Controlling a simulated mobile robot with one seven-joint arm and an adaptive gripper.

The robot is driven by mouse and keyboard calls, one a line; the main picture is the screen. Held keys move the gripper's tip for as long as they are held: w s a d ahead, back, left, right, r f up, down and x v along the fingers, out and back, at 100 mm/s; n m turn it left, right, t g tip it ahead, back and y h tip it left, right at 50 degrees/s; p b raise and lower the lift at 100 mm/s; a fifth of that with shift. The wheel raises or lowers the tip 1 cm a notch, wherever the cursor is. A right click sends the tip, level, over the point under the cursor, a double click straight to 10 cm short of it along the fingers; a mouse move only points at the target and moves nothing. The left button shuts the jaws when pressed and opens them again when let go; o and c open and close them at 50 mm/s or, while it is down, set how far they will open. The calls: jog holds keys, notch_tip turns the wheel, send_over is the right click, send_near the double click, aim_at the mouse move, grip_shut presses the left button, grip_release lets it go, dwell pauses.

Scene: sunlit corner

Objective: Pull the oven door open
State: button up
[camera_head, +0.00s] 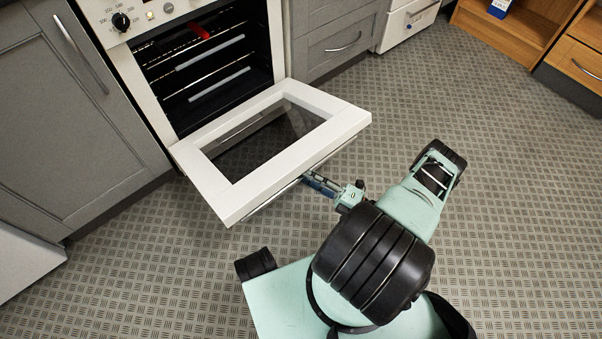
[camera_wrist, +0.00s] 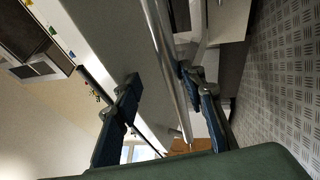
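The white oven door (camera_head: 345,118) is folded down and open, lying close to level in front of the oven (camera_head: 150,85). The dark oven inside with its racks shows. A metal handle bar (camera_wrist: 168,65) runs along the door's front face in the wrist view; in the head view the door edge mostly hides it. My gripper (camera_head: 318,182) is at the door's front edge, partly hidden under it. In the wrist view my gripper (camera_wrist: 158,78) has its fingers apart, with the bar passing between them, nearer the right finger. Whether a finger touches the bar is unclear.
Grey cabinets (camera_head: 70,110) flank the oven on the left, with grey drawers (camera_head: 335,40) on the right. A wooden shelf unit (camera_head: 515,30) stands at the top right. The patterned floor (camera_head: 500,190) is clear on the right side.

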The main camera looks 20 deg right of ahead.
jog(key=v, duration=0.4)
jog(key=shift+s+d, duration=0.15)
dwell(0.5)
